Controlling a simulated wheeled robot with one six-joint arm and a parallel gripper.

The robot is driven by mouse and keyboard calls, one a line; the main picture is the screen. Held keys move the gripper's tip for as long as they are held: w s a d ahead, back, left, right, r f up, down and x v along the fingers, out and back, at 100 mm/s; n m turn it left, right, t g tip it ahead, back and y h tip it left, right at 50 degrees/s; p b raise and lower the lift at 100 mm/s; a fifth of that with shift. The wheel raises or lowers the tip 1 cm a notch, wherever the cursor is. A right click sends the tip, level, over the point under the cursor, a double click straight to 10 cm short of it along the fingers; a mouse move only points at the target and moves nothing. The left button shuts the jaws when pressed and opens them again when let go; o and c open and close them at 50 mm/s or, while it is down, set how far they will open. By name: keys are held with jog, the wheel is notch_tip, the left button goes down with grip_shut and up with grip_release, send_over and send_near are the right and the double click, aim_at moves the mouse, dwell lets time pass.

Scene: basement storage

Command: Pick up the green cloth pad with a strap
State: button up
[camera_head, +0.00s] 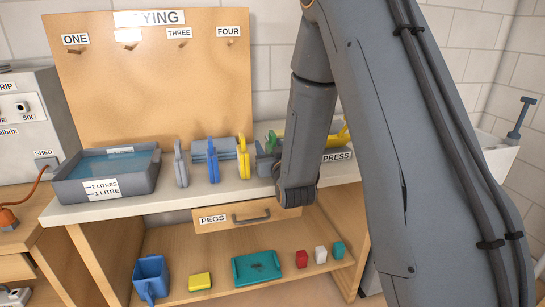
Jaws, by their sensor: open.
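A flat teal-green pad (243,275) lies on the lower shelf under the table, right of the yellow block. My gripper itself does not show.
On the lower shelf are a blue jug (150,279), a yellow block (200,282), and small red (302,259), white (320,253) and teal (339,250) blocks. The tabletop holds a water basin (75,190) and several upright peg-like items. A drawer (220,222) marked PEGS hangs above the shelf.

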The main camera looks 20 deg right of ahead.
jog(key=c, duration=1.1)
notch_tip(320, 180, up, 10)
